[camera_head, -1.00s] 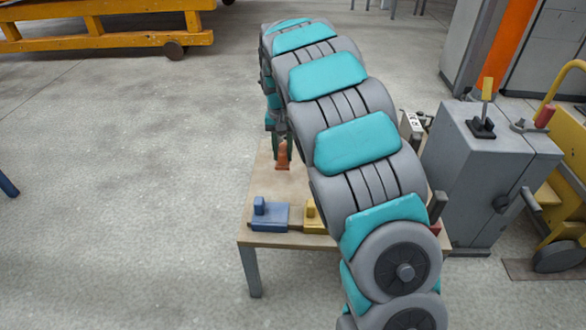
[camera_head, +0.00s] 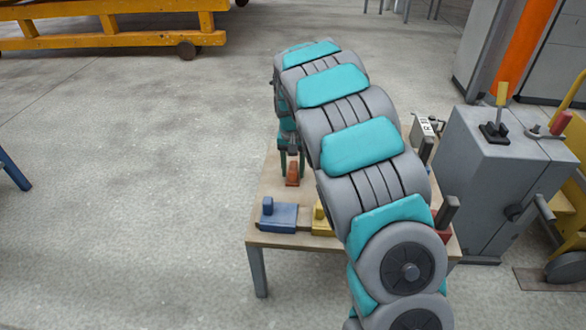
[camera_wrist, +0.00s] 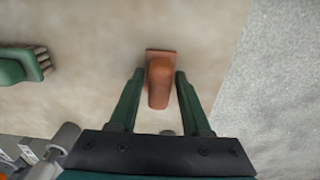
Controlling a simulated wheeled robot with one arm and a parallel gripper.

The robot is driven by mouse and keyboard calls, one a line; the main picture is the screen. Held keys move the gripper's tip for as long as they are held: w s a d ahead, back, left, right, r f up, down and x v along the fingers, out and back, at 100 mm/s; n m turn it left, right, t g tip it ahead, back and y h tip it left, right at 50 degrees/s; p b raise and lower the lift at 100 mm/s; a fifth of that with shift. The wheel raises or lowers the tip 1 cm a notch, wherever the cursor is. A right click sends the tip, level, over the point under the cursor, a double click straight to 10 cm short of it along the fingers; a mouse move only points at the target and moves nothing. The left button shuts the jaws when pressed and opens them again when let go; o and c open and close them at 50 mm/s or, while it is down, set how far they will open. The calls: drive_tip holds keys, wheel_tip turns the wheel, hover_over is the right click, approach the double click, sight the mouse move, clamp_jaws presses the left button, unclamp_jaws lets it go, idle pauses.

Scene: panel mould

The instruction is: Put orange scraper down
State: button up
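The orange scraper (camera_wrist: 160,82) lies between the fingertips of my gripper (camera_wrist: 158,85) in the wrist view, with its wider edge reaching past the tips. A gap shows on each side between it and the dark green fingers, so my gripper is open around it. In the head view the scraper (camera_head: 292,174) appears small and upright at the left part of the wooden table (camera_head: 270,183), just below my gripper (camera_head: 292,160). Whether its base rests on the table is hard to tell.
A blue block-like tool (camera_head: 278,216) and a yellow one (camera_head: 321,221) stand at the table's front. A green object (camera_wrist: 22,66) lies to the left in the wrist view. The table edge is close on the right there. A grey cabinet (camera_head: 490,180) stands right of the table.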

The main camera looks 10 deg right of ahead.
sight(293, 166)
drive_tip(key=shift+o, duration=0.9)
wheel_tip(293, 166, up, 12)
drive_tip(key=p, duration=0.1)
drive_tip(key=s+d+r, duration=0.2)
drive_tip(key=s+r, duration=0.1)
drive_tip(key=s, duration=0.7)
drive_tip(key=s+a+f+n+g, duration=0.1)
drive_tip(key=s+f, duration=0.1)
drive_tip(key=s, duration=1.4)
drive_tip(key=s+f+n, duration=0.1)
drive_tip(key=s+n, duration=0.1)
drive_tip(key=s, duration=1.5)
drive_tip(key=shift+s+a+f+n+g, duration=0.3)
drive_tip(key=shift+a+f+g, duration=0.1)
drive_tip(key=shift+c, duration=0.4)
